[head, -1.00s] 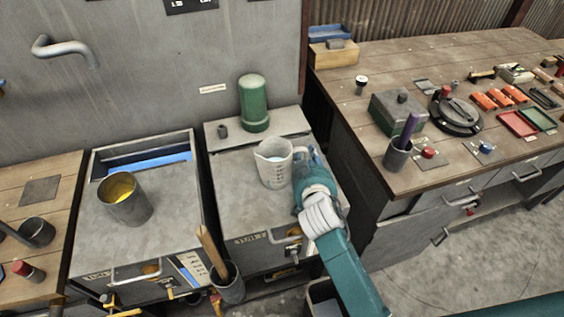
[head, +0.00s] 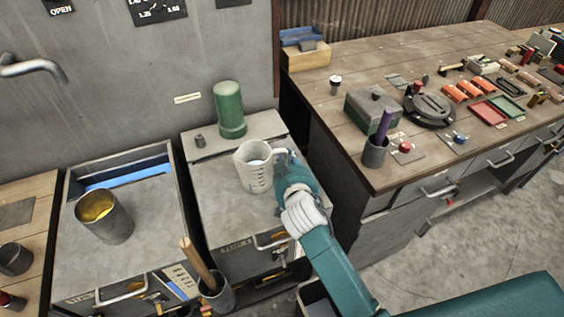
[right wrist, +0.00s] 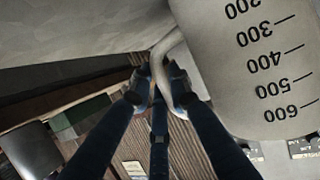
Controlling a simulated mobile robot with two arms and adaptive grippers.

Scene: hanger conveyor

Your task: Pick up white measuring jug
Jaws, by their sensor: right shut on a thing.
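The white measuring jug (head: 254,167) is upright above the grey cabinet top, in the middle of the head view, with pale contents showing inside its rim. In the right wrist view the jug (right wrist: 250,60) fills the upper right, its graduation marks facing the camera. My right gripper (head: 284,162) is at the right side of the jug. In the right wrist view its fingers (right wrist: 163,85) are shut around the jug's handle. I cannot tell whether the jug's base touches the cabinet. My left gripper is not in view.
A green cylinder (head: 230,110) and a small dark weight (head: 199,141) stand behind the jug. A metal pot with yellow contents (head: 104,218) stands on the left cabinet. A wooden bench (head: 335,130) with many tools is at the right.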

